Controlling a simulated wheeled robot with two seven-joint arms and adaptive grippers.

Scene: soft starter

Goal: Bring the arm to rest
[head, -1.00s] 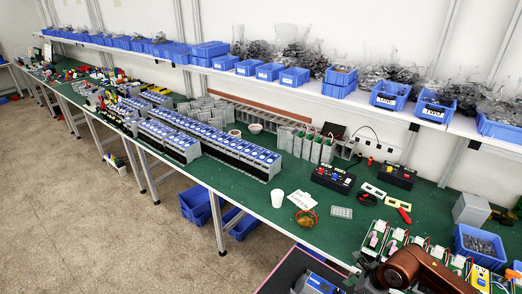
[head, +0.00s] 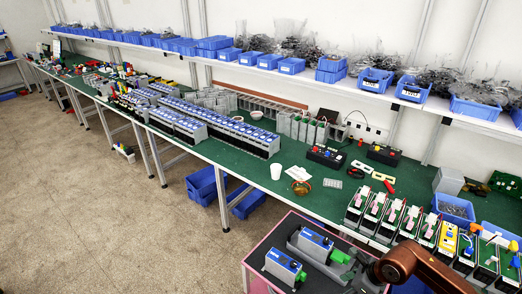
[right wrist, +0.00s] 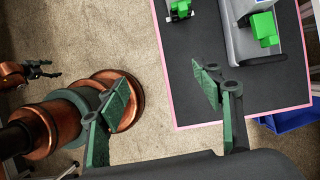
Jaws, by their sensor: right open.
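My right gripper (right wrist: 160,95) is open and empty in the right wrist view, with its green fingers spread above the floor beside the pink-edged table. Two blue-topped grey units with green connectors are on the dark table: one at the front (head: 284,266), one in a grey holder (head: 316,242).
The dark pink-edged table (head: 262,240) stands before the long green workbench (head: 235,165). The bench carries rows of blue-topped units, a white cup (head: 276,172) and open green-board units (head: 375,215). Blue bins (head: 205,185) sit below. The floor (head: 110,220) at left is clear.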

